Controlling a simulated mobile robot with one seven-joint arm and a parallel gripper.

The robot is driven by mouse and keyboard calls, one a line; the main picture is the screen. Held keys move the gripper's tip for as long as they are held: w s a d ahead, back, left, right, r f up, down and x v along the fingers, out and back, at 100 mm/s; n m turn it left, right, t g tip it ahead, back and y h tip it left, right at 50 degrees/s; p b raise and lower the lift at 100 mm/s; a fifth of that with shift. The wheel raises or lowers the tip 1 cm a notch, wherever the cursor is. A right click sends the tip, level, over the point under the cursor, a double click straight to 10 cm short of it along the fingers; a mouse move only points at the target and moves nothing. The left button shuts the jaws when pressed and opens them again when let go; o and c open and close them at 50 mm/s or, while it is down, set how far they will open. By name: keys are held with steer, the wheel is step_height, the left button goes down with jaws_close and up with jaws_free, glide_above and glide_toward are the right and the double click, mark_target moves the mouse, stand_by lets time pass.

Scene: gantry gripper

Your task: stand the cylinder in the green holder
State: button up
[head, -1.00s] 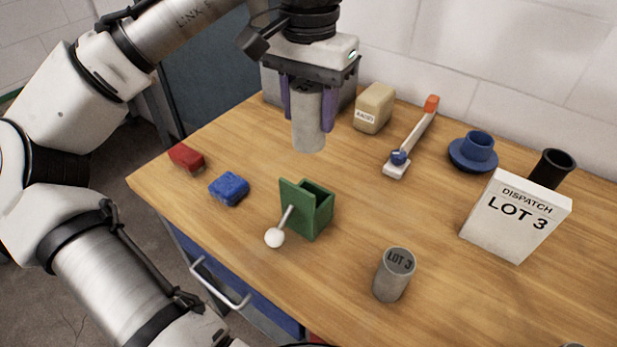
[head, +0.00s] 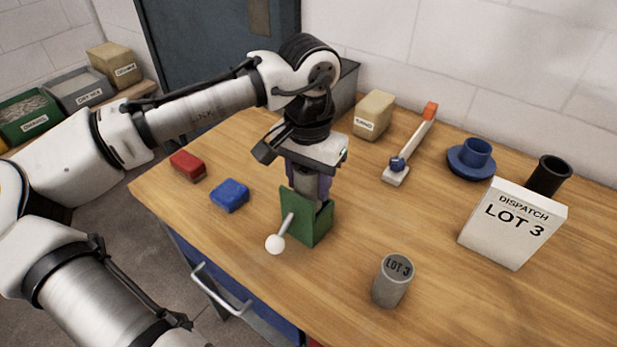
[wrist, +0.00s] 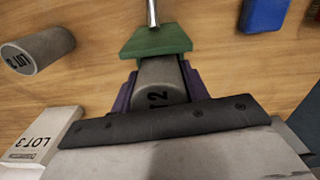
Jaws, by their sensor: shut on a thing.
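My gripper (head: 308,188) is shut on a grey cylinder (head: 304,183), with its purple fingers on either side. The cylinder is upright at the mouth of the green holder (head: 308,228); its lower end is hidden behind the holder's tall front plate, so I cannot tell how deep it sits. In the wrist view the cylinder (wrist: 165,80) shows a dark mark ending in 2, between the fingers, right behind the green plate (wrist: 157,42). A second grey cylinder marked LOT 3 (head: 392,282) stands apart on the table, to the right of the holder.
A rod with a white ball (head: 275,244) sticks out from the holder's front. A blue block (head: 230,195) and red block (head: 188,166) lie left. A white DISPATCH LOT 3 box (head: 512,225), black cup (head: 549,176) and blue cup on a saucer (head: 476,155) stand right.

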steer(key=shift+f, duration=0.55)
steer(key=o, duration=1.3)
step_height(320, 180, up, 13)
steer(key=shift+r+b, duration=0.1)
steer(key=shift+b, duration=0.55)
